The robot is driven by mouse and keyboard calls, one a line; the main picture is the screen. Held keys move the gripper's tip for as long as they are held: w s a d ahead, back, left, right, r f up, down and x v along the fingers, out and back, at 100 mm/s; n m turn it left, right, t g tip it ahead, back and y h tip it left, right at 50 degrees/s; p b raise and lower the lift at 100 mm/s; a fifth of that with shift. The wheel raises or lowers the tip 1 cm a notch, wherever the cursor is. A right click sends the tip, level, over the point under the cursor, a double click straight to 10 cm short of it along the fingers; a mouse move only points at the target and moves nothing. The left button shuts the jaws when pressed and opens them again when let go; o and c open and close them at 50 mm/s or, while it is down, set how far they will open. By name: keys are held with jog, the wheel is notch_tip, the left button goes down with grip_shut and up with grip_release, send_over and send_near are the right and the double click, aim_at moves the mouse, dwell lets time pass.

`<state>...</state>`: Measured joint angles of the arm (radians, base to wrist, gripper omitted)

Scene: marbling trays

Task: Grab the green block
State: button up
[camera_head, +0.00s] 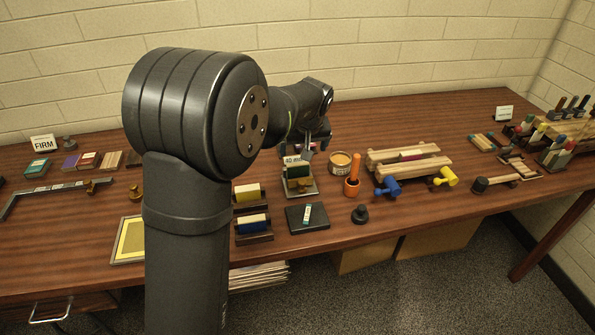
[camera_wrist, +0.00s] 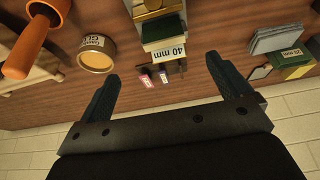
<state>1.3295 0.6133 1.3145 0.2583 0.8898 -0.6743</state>
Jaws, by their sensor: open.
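A green block (camera_wrist: 162,28) shows at the top middle of the wrist view, beside a white "40 mm" label. In the head view the green block (camera_head: 298,171) is near the table's middle, just below the end of my arm, with a label at its top. My gripper (camera_wrist: 162,68) is open and empty, its two dark fingers apart. The block lies beyond the fingertips, roughly in line with the gap; no contact shows. In the head view my gripper (camera_head: 306,146) is small and partly hidden by my wrist.
An orange-handled tool (camera_head: 352,182) and a round tin (camera_head: 340,161) stand to the block's right. A dark slab (camera_head: 307,218) lies in front. Yellow (camera_head: 248,193) and blue (camera_head: 253,224) rolls are to the left. Another green block (camera_wrist: 290,68) shows right in the wrist view.

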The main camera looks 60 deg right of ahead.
aim_at(298, 164)
jog(key=x, duration=0.9)
jog(key=shift+w+f, duration=0.15)
jog(key=shift+w, duration=0.2)
jog(key=c, duration=1.1)
